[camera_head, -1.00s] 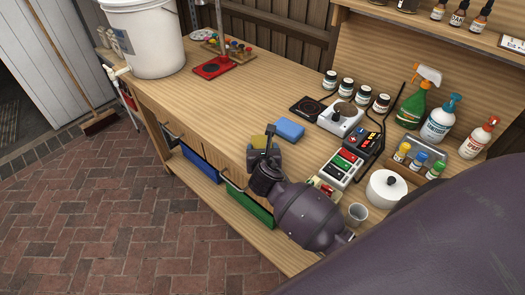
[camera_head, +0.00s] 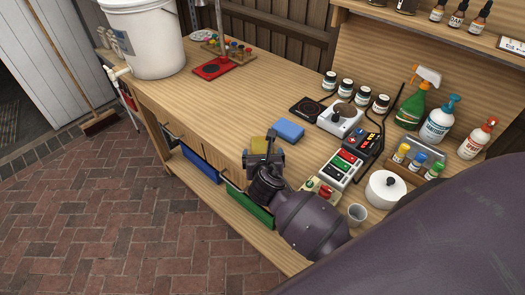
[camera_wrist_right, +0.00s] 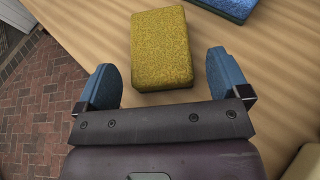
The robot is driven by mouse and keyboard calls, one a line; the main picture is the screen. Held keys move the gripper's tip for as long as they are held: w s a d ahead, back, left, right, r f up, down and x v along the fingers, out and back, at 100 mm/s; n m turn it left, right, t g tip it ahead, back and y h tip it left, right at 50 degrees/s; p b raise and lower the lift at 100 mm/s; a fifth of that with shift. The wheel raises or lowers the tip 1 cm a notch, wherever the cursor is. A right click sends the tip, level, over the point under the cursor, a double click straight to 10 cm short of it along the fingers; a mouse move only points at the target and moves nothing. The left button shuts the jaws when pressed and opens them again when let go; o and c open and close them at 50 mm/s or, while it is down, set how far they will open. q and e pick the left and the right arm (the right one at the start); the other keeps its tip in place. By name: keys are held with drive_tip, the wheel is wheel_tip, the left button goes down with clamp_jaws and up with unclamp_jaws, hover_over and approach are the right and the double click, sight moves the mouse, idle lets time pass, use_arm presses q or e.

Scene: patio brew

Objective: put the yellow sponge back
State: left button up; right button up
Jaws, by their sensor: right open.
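The yellow sponge (camera_head: 259,144) lies on the wooden workbench near its front edge, partly hidden behind my right gripper in the head view. In the right wrist view the sponge (camera_wrist_right: 161,48) lies flat just ahead of the jaws, roughly between the lines of the two fingers. My right gripper (camera_wrist_right: 160,82) is open and empty, with its blue-padded fingers apart and not touching the sponge. My right gripper (camera_head: 264,148) also shows in the head view over the bench's front edge. My left gripper is not in view.
A blue sponge (camera_head: 289,129) lies just right of the yellow one. The workbench (camera_head: 225,105) is clear to the left, up to a red scale (camera_head: 213,67).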

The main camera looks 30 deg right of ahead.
drive_tip(key=v, duration=0.7)
drive_tip(key=shift+s+a+r+p, duration=0.1)
drive_tip(key=shift+s+a+p, duration=0.05)
drive_tip(key=shift+s+p, duration=0.15)
drive_tip(key=shift+s+a+r, duration=0.25)
drive_tip(key=shift+s, duration=0.25)
